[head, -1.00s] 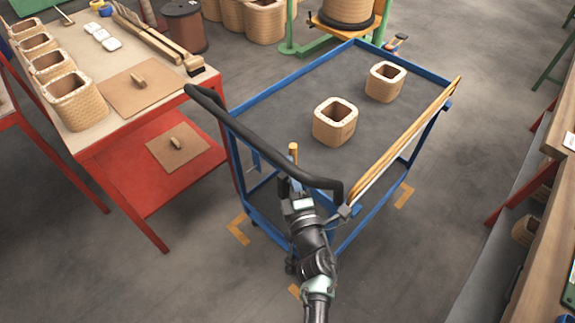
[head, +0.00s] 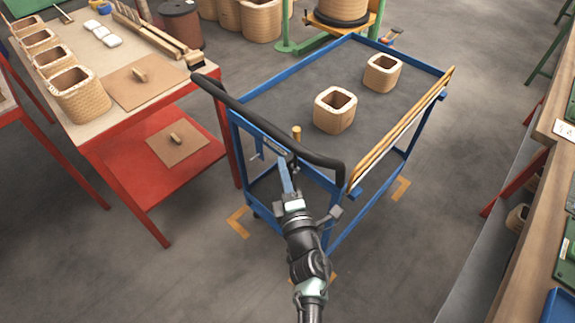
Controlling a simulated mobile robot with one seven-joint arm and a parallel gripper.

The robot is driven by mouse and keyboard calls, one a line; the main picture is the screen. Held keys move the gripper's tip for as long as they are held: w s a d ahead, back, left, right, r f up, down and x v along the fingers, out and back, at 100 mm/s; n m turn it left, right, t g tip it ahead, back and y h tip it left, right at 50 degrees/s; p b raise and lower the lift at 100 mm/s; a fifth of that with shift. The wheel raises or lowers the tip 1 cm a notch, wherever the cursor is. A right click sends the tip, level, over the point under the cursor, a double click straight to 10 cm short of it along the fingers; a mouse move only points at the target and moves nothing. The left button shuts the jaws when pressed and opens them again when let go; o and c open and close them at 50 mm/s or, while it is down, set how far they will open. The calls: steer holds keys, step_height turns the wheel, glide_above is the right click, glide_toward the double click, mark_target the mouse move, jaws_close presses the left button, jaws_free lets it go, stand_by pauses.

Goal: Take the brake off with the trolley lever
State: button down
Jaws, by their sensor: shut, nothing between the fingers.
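The blue trolley (head: 237,123) stands in the middle of the head view, with a black push handle (head: 262,122) along its near end. A short upright post with a wooden knob (head: 296,132) rises just behind the handle; it looks like the trolley lever. My gripper (head: 291,192) is below and in front of the handle, near the trolley's near end. It is shut and holds nothing. A blue bar (head: 286,176) shows just beyond its tip; I cannot tell whether they touch. The lower part of the lever is hidden by the handle and the dark parts around it.
Two woven coils (head: 335,110) (head: 382,73) stand on the trolley's grey top. A red table (head: 150,118) with coils and boards is close on the left. A bench (head: 545,200) runs along the right. The floor (head: 430,240) between trolley and bench is clear.

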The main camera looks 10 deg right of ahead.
steer(key=s, duration=0.8)
steer(key=shift+s+d+p, duration=0.15)
steer(key=shift+d+p, duration=0.2)
steer(key=shift+d, duration=0.05)
steer(key=shift+s, duration=0.1)
steer(key=shift+f, duration=0.1)
